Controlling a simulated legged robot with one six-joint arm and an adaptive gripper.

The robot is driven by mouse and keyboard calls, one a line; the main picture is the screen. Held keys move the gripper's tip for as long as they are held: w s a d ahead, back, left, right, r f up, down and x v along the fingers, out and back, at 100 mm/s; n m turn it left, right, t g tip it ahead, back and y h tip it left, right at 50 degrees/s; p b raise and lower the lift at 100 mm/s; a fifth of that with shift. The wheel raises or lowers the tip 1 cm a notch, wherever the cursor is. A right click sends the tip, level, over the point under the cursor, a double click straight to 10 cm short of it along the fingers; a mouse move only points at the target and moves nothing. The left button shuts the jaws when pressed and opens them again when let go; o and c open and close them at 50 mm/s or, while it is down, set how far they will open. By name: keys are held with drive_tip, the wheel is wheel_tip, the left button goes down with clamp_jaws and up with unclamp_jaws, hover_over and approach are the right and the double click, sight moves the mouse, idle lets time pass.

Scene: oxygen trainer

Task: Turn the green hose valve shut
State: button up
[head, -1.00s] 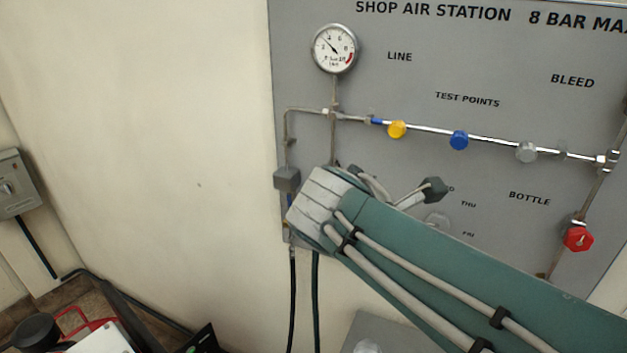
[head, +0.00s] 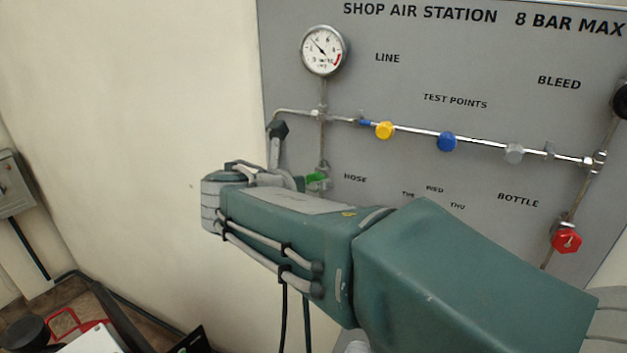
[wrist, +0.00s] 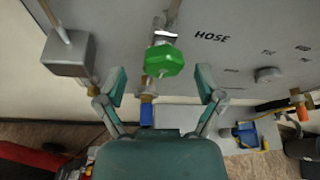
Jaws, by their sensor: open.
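The green hose valve (wrist: 163,60) is mounted on a grey panel, left of the word HOSE in the wrist view. In the head view it shows as a small green patch (head: 317,180), partly hidden behind my arm. My gripper (wrist: 163,86) is open in the wrist view, with one finger to each side of the valve's lower part. I cannot tell how far the fingertips are from the valve, and no contact shows. A blue fitting (wrist: 147,115) hangs below the valve between the fingers. My fingers are mostly hidden in the head view.
A grey box (wrist: 69,54) stands left of the valve. Yellow (head: 384,130), blue (head: 447,141) and grey (head: 514,153) knobs line the pipe. A red valve (head: 566,240) is at the right, a gauge (head: 325,50) above.

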drive_tip(key=shift+x, duration=1.05)
drive_tip(key=shift+s+d, duration=0.1)
drive_tip(key=c, duration=1.2)
drive_tip(key=shift+o, duration=0.2)
drive_tip(key=shift+m+t+y, duration=0.4)
drive_tip(key=shift+m+y, duration=0.5)
drive_tip(key=shift+m, duration=0.3)
drive_tip(key=shift+m+t+y, duration=0.4)
drive_tip(key=shift+m+y, duration=0.3)
drive_tip(key=shift+m, duration=0.6)
drive_tip(key=o, duration=1.2)
drive_tip(key=shift+c, duration=0.2)
